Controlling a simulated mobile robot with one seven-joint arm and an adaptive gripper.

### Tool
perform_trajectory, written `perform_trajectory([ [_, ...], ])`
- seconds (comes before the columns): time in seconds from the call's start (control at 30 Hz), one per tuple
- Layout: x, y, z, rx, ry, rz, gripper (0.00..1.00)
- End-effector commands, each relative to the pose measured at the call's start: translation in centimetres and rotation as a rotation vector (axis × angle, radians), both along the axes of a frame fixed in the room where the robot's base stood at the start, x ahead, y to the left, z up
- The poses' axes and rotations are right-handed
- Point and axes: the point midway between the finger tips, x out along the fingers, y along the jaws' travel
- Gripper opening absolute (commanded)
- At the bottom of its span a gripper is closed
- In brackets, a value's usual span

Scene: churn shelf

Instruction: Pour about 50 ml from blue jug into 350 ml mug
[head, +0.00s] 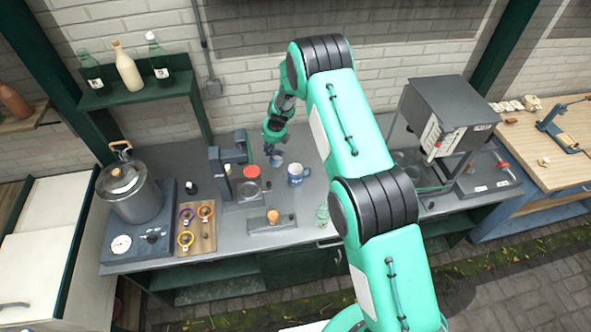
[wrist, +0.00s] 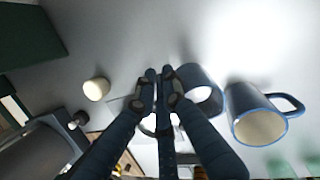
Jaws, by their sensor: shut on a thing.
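The blue jug (head: 277,160) is at the tips of my gripper (head: 270,150), near the back of the grey counter. In the wrist view the jug (wrist: 205,98) is dark blue, beside the fingertips on their right. My gripper (wrist: 160,75) is shut on the jug; the exact grip is partly hidden by the fingers. The mug (head: 298,174), blue-grey with pale marks, stands upright just right of and nearer than the jug. In the wrist view the mug (wrist: 258,118) shows a blue rim, a pale inside and a handle on the right. The liquid level is not readable.
A stand with a red-topped jar (head: 251,172) is left of the mug. A small block with an orange top (head: 273,216) and a green glass (head: 322,214) are nearer. A metal pot (head: 130,195) is far left. A grey machine (head: 445,115) stands right, beyond my arm.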

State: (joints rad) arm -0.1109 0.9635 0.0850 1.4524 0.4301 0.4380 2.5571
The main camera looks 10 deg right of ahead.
Motion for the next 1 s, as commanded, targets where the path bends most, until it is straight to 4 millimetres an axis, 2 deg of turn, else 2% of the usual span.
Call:
perform_trajectory([
  [1.0, 2.4, 2.0, -2.7, -0.197, 0.214, 0.004, 0.00],
])
